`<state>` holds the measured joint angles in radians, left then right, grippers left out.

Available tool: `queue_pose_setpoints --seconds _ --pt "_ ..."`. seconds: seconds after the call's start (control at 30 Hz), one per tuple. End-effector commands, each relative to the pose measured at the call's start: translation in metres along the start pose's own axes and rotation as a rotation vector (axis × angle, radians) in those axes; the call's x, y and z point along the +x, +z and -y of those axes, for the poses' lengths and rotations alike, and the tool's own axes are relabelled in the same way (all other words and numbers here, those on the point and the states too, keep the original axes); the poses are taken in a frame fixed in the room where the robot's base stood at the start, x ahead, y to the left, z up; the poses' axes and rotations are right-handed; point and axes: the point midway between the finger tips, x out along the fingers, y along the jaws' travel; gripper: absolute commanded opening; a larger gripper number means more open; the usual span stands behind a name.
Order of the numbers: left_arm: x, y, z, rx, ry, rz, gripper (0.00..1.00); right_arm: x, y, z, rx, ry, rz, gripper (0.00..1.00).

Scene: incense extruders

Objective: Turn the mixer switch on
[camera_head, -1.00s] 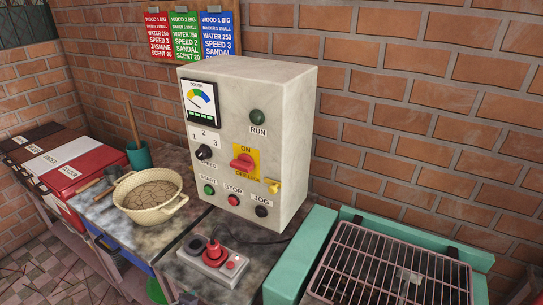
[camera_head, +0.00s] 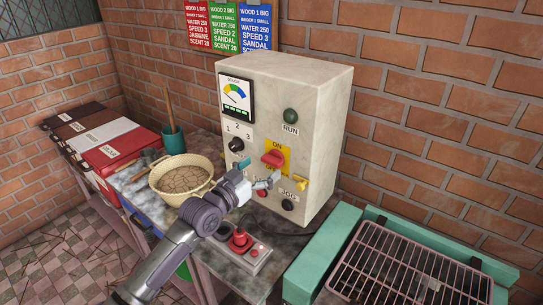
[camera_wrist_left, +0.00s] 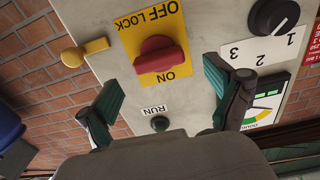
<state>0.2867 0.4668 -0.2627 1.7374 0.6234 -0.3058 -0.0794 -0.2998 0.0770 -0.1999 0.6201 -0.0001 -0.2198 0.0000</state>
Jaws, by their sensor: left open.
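The mixer switch is a red rotary knob (camera_head: 273,158) on a yellow plate marked ON and OFF LOCK, on the front of a grey control box (camera_head: 325,110). In the left wrist view the red knob (camera_wrist_left: 158,57) lies ahead, between and beyond my fingers, with the picture upside down. My left gripper (camera_head: 258,172) is in front of the panel, just below the knob in the head view. Its green-padded fingers (camera_wrist_left: 168,95) are open wide, with nothing between them and apart from the knob. The arm hides part of the lower buttons. My right gripper is out of view.
A yellow latch (camera_head: 301,183) sticks out beside the switch plate. A black speed dial (camera_head: 236,144) is to its left. A beige basin (camera_head: 167,184), a red joystick box (camera_head: 240,247) and a teal-framed grill (camera_head: 405,275) stand around the box.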

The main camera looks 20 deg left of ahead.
Motion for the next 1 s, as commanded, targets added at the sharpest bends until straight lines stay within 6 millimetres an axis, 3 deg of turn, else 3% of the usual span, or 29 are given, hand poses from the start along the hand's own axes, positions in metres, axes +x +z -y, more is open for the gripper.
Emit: queue_pose_setpoints --seconds 0.1,0.3,0.67,1.0 --pt "0.023 -0.003 0.0 0.0 0.0 0.0 0.92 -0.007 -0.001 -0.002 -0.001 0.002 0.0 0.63" --pt "0.044 0.0 0.0 0.0 0.0 0.001 0.92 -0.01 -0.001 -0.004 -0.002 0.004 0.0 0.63" --pt "0.049 0.001 0.0 0.001 0.0 0.0 0.92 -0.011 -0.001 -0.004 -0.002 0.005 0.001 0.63" --pt "0.048 0.001 0.0 0.0 0.0 0.001 0.38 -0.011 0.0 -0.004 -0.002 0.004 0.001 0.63"
